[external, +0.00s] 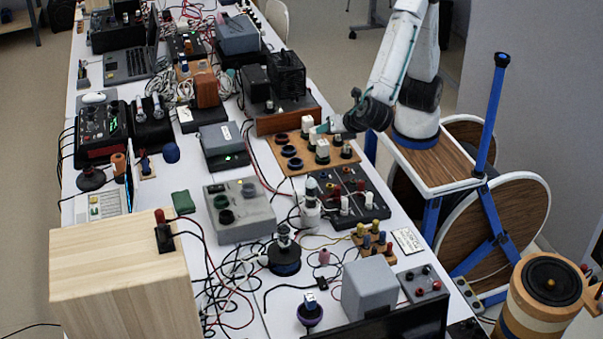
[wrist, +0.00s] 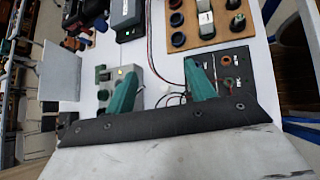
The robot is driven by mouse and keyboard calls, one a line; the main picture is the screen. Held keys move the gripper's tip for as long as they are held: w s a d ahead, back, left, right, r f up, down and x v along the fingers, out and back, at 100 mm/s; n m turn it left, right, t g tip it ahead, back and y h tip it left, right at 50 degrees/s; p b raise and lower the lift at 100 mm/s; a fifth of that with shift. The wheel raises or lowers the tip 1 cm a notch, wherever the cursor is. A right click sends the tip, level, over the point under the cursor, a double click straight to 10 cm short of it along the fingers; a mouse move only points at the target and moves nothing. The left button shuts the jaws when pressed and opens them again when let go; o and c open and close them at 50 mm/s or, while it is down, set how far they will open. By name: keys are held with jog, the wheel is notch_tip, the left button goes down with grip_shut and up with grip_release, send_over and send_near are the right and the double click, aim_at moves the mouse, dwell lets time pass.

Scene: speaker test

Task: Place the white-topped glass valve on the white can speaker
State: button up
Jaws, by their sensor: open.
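On the wooden board (external: 290,165) stand small white-topped pieces, one at the back (external: 307,124) and one nearer the front (external: 322,150). I cannot tell surely which is the glass valve. A pale upright can-like piece (external: 310,212), possibly the white can speaker, stands left of the black socket panel, with a dark-capped top. My gripper (external: 320,129) is above the wooden board, close to the white-topped pieces. In the wrist view its teal fingers (wrist: 161,85) are spread apart with nothing held between them. A white-topped piece (wrist: 205,18) shows beyond the fingers, on the wooden board.
The black socket panel (external: 368,212) and grey knob box (external: 240,228) crowd the table. A pale wooden box (external: 120,270) rises at front left, and a grey box (external: 369,290) at front right. Loose cables cover the middle. Little free room shows.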

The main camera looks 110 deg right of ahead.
jog(key=s+d+r+m+g+y, duration=0.45)
jog(key=s+d+m, duration=0.55)
jog(key=d, duration=0.3)
jog(key=s+d+r+m+t+y, duration=0.2)
jog(key=s+m+y, duration=0.3)
jog(key=s+m, duration=0.3)
jog(key=shift+s, duration=0.8)
jog(key=shift+t, duration=0.25)
